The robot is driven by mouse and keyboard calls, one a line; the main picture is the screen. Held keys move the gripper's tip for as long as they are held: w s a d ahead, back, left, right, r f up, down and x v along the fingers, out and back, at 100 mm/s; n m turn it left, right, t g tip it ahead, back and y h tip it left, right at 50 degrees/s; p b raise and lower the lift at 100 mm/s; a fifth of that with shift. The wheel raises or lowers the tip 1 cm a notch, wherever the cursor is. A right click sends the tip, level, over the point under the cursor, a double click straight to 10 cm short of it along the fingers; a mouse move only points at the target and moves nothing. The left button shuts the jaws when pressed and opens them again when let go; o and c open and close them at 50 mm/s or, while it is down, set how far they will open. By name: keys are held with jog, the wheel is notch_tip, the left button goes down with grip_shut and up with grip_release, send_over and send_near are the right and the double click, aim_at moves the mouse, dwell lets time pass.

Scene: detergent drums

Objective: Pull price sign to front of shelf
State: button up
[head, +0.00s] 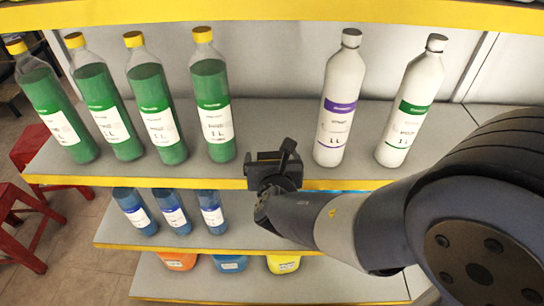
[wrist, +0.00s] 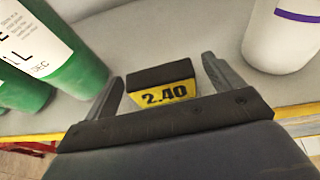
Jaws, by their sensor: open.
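The price sign (wrist: 165,92) is a small black block with a yellow face reading 2.40. In the wrist view it is on the upper grey shelf (wrist: 150,30), between the green bottles and a white bottle. My gripper (wrist: 163,70) is open, with one finger on each side of the sign. The left finger is nearer to it than the right; contact cannot be told. In the head view my gripper (head: 271,158) is at the yellow front edge of that shelf, and the sign cannot be told apart from the dark fingers.
Several green bottles (head: 212,110) stand left of my gripper. A purple-labelled white bottle (head: 338,100) and a green-labelled one (head: 410,105) stand to the right. Blue bottles (head: 172,210) are on the shelf below. Red stools (head: 32,150) stand at far left.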

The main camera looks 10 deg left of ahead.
jog(key=p+v, duration=0.1)
jog(key=v, duration=0.9)
jog(key=b+x, duration=0.1)
jog(key=x, duration=0.9)
jog(key=shift+w+f, duration=0.15)
jog(key=shift+w, duration=0.05)
jog(key=shift+w+a+r+p, duration=0.1)
jog(key=shift+w+r+p, duration=0.1)
jog(key=shift+p, duration=0.15)
jog(key=shift+w+a+f, duration=0.1)
jog(key=shift+w, duration=0.15)
